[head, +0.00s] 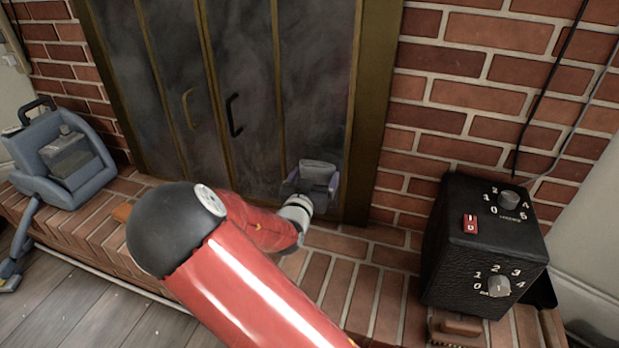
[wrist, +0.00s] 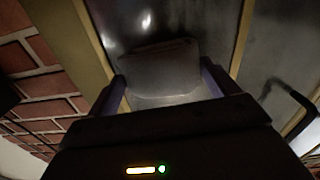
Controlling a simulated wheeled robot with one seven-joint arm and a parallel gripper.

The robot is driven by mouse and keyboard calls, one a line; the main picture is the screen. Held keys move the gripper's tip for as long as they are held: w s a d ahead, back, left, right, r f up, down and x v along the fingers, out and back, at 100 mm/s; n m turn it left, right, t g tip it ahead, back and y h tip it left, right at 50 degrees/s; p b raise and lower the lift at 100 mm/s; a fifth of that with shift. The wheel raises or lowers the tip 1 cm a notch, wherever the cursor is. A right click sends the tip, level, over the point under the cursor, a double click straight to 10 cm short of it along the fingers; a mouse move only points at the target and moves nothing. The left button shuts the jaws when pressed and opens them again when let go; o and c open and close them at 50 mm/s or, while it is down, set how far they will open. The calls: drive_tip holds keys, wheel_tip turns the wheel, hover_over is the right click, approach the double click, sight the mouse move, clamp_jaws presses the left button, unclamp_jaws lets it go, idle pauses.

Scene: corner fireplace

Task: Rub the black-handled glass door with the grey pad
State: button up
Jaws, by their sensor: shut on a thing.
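The glass door with the black handle (head: 233,115) is the right-hand part of the fireplace front, with brass frames and hazy, smudged glass (head: 318,75). The handle also shows at the right in the wrist view (wrist: 291,103). My gripper (head: 312,188) is at the lower part of the rightmost glass panel, right of the handle. It is shut on the grey pad (wrist: 160,68), which sits between the two purple-edged fingers. The pad faces the glass and looks close against it; I cannot tell whether it touches. My wrist hides part of the door's bottom edge.
A brass handle (head: 188,108) is on the left door. A black box with dials (head: 485,245) stands on the brick hearth (head: 345,295) at right, with cables above it. A blue-grey vacuum-like machine (head: 62,160) stands at left. Brick wall (head: 490,85) flanks the door.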

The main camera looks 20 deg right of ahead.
sight(299, 172)
drive_tip(key=shift+w, duration=0.1)
drive_tip(key=shift+w+a+r+p, duration=0.1)
drive_tip(key=shift+w+a+p, duration=0.15)
drive_tip(key=shift+w+a, duration=0.5)
drive_tip(key=shift+w+a+r+p, duration=0.1)
drive_tip(key=shift+w+a+p, duration=0.1)
drive_tip(key=shift+w+a, duration=0.5)
drive_tip(key=shift+c, duration=0.3)
drive_tip(key=shift+s+a, duration=0.15)
drive_tip(key=shift+p+v, duration=0.75)
drive_tip(key=shift+v, duration=2.3)
drive_tip(key=shift+s+f, duration=0.1)
drive_tip(key=shift+f, duration=0.05)
drive_tip(key=p+v, duration=0.1)
drive_tip(key=v, duration=0.2)
